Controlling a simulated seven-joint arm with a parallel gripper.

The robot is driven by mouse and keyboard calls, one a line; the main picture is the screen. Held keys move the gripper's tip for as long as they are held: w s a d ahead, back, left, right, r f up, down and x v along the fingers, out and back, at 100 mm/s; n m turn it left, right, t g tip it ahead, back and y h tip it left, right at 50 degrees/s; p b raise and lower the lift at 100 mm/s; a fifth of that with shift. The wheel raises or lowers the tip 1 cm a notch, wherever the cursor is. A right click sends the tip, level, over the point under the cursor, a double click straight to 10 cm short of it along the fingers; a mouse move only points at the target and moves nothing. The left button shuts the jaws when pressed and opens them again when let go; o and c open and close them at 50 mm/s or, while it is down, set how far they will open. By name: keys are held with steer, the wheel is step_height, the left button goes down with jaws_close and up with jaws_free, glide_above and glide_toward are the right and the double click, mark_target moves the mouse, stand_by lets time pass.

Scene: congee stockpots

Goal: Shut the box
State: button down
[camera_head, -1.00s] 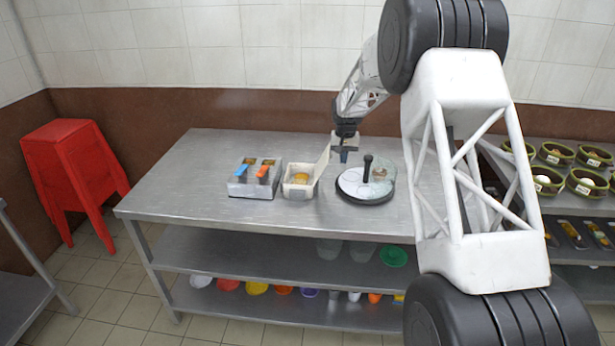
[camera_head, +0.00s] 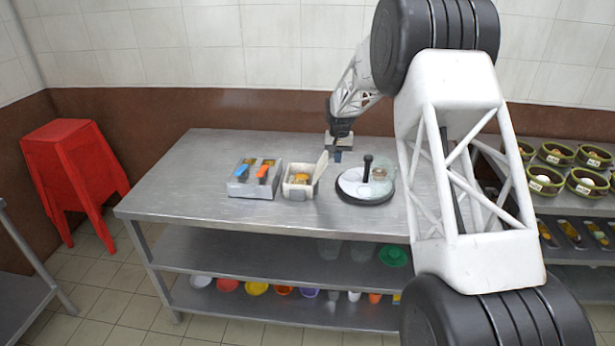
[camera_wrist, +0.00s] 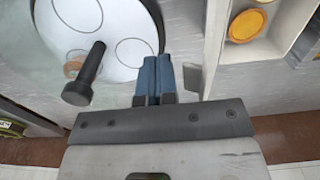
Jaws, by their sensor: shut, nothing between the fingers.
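The box (camera_head: 300,188) is a small pale container on the table, with a yellow-orange round thing inside. Its lid (camera_head: 321,166) stands up from the right side, leaning a little right, so the box is open. In the wrist view the lid (camera_wrist: 214,45) shows as a narrow pale strip, with the box's inside (camera_wrist: 262,48) to its right. My gripper (camera_head: 337,157) is just right of the lid, low over the table. Its blue fingertips (camera_wrist: 152,72) are together and empty, pointing down beside the lid's outer face. Whether they touch the lid is unclear.
A grey holder (camera_head: 250,186) with blue and orange handles is close on the left. The table's front left is clear.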

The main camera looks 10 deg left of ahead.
mark_target(323, 161)
steer(key=shift+a, duration=3.55)
steer(key=shift+r, duration=0.15)
step_height(323, 161, up, 7)
stand_by(0.6)
stand_by(0.4)
